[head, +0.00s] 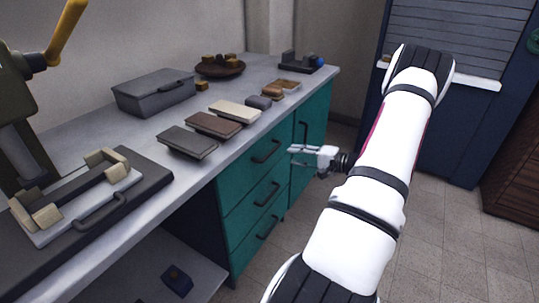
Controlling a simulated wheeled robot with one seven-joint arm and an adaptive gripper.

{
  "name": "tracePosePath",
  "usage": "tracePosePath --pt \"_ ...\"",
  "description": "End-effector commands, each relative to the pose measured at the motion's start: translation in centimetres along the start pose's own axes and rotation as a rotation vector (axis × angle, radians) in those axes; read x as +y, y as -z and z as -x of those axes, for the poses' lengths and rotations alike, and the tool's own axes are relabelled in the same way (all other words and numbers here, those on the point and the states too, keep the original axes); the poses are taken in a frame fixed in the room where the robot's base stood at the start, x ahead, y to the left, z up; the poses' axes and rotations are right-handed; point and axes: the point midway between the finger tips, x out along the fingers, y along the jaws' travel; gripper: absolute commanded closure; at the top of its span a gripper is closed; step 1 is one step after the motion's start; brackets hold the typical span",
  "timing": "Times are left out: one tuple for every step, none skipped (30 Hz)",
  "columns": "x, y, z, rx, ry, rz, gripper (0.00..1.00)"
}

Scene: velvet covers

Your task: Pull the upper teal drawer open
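The upper teal drawer (238,174) is at the top of a stack of teal drawers under the grey worktop. Its front looks flush with the cabinet, and its dark bar handle (266,152) is on the front. My gripper (293,157) is just right of that handle in the head view, with its fingers pointing left toward the cabinet. The fingers look parted with nothing between them. I cannot tell the exact depth gap between fingertips and handle.
Lower drawers (254,198) and a teal door (311,126) adjoin it. The worktop (175,207) bears a grey box (153,92), several flat blocks, a brown bowl (219,69) and a clamp-like fixture (80,197). Tiled floor (440,235) lies clear to the right.

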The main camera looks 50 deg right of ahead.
Motion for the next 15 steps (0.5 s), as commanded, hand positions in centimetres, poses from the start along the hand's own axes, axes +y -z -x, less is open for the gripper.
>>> tracePosePath --pt "0.1 -0.1 -1.2 -0.002 0.001 0.001 0.69" --pt "0.1 -0.1 -1.8 -0.004 0.001 0.001 0.69" --pt "0.1 -0.1 -2.6 -0.004 0.001 0.001 0.69" --pt "0.1 -0.1 -3.2 -0.003 0.0 0.001 0.69" --pt "0.1 -0.1 -3.8 -0.003 0.0 0.001 0.69" --pt "0.1 -0.1 -4.6 -0.004 0.001 0.001 0.69" --pt "0.1 -0.1 -5.2 -0.004 0.001 0.0 0.69" --pt "0.1 -0.1 -5.7 -0.003 0.0 0.0 0.69" --pt "0.1 -0.1 -6.5 -0.003 0.0 0.0 0.69" --pt "0.1 -0.1 -7.0 -0.004 0.0 0.0 0.69" --pt "0.1 -0.1 -7.5 -0.004 0.0 0.0 0.69" --pt "0.1 -0.1 -8.0 -0.003 0.0 0.0 0.69" --pt "0.1 -0.1 -8.4 -0.002 0.0 0.0 0.69" --pt "0.1 -0.1 -8.8 -0.002 0.0 0.0 0.69" --pt "0.0 -0.1 -9.2 -0.003 0.0 0.001 0.69"
